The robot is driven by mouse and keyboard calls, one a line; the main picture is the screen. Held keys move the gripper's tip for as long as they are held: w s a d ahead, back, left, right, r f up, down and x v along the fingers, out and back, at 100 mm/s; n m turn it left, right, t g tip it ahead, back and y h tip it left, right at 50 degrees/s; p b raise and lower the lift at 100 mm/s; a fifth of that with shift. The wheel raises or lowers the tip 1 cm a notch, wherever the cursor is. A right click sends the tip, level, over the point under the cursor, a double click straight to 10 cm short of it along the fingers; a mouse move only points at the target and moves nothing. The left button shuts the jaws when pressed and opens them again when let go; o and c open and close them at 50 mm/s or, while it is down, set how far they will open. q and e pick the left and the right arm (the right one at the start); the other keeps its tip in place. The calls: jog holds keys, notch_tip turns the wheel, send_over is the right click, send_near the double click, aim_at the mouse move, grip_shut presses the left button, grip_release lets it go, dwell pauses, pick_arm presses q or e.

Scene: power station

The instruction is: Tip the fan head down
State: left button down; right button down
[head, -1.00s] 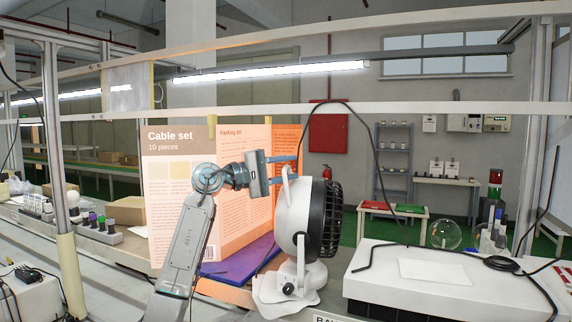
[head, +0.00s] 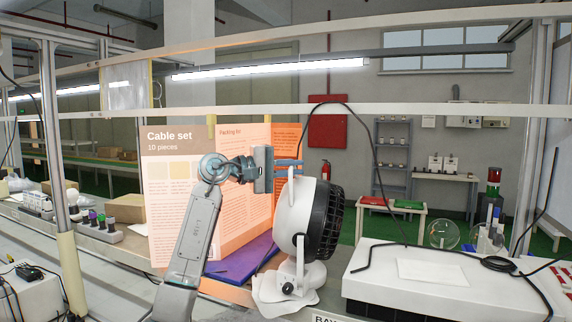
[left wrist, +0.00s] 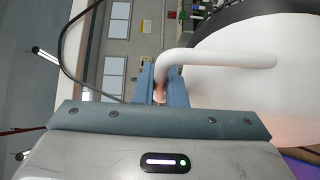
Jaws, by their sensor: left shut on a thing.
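The white fan (head: 297,225) with a dark front grille (head: 325,222) stands on its white base (head: 284,287) on the bench. Its head faces right and is tilted forward and down. A white handle (left wrist: 215,57) loops off the back of the head; it also shows as a thin bar in the head view. My left gripper (head: 288,170) is at the top of the handle. In the left wrist view my left gripper (left wrist: 164,84) has its blue fingers shut on the handle's end. My right gripper is not in view.
An orange "Cable set" board (head: 180,185) stands behind my left arm. A purple folder (head: 245,260) lies left of the fan. A white box (head: 420,272) with a black cable stands close on the right. A metal rail (head: 400,110) crosses above the fan.

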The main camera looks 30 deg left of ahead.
aim_at(316, 189)
pick_arm(q)
jog(key=d, duration=0.1)
jog(key=w+d, duration=0.1)
jog(key=shift+d, duration=0.4)
jog(key=shift+w+d+f, duration=0.1)
jog(key=shift+w+d, duration=0.2)
jog(key=shift+d, duration=0.45)
jog(key=shift+w+d+f, duration=0.1)
jog(key=shift+w+d, duration=0.2)
jog(key=shift+d, duration=0.4)
jog(key=shift+b, duration=0.3)
jog(key=c, duration=1.5)
grip_release()
jog(key=shift+s, duration=0.1)
